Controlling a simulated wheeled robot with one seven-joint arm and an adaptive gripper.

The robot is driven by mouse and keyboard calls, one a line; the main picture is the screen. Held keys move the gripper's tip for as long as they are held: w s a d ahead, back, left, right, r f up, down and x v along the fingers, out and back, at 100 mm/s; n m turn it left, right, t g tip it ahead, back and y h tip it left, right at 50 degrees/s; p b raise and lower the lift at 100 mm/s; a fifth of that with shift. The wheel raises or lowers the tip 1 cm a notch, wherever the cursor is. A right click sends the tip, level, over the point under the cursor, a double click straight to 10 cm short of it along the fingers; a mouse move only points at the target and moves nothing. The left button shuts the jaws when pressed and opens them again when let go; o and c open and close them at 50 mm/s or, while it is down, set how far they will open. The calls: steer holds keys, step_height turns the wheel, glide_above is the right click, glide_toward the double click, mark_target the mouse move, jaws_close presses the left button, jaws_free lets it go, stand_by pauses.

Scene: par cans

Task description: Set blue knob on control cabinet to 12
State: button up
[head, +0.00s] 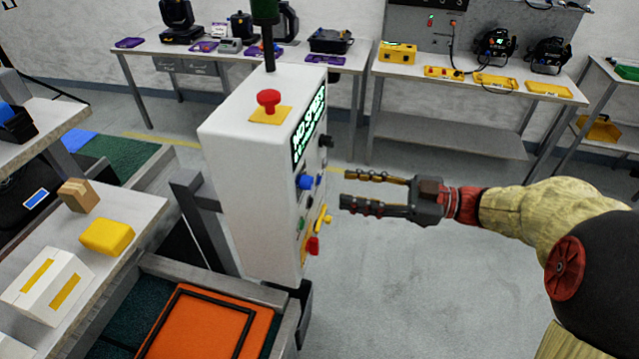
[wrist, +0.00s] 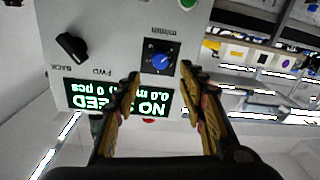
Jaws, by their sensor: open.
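The white control cabinet (head: 238,180) stands in the middle of the head view, with its control face turned to the right. The blue knob (head: 305,182) sticks out of that face. In the wrist view the blue knob (wrist: 162,62) sits on a dark square dial plate, and its scale numbers are too small to read. My gripper (head: 343,191) is open and empty, to the right of the cabinet face and apart from the knob. In the wrist view my fingers (wrist: 160,80) spread on either side of the knob, which lies ahead between the tips.
A red button (head: 268,98) tops the cabinet, and a red knob (head: 313,246) sits low. The floor (head: 400,280) below my gripper is clear.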

mark_target(312, 184)
steer(key=b+x, duration=0.1)
steer(key=x, duration=0.6)
steer(key=shift+w+a, duration=0.1)
steer(key=shift+a, duration=0.15)
jaws_close()
stand_by(0.3)
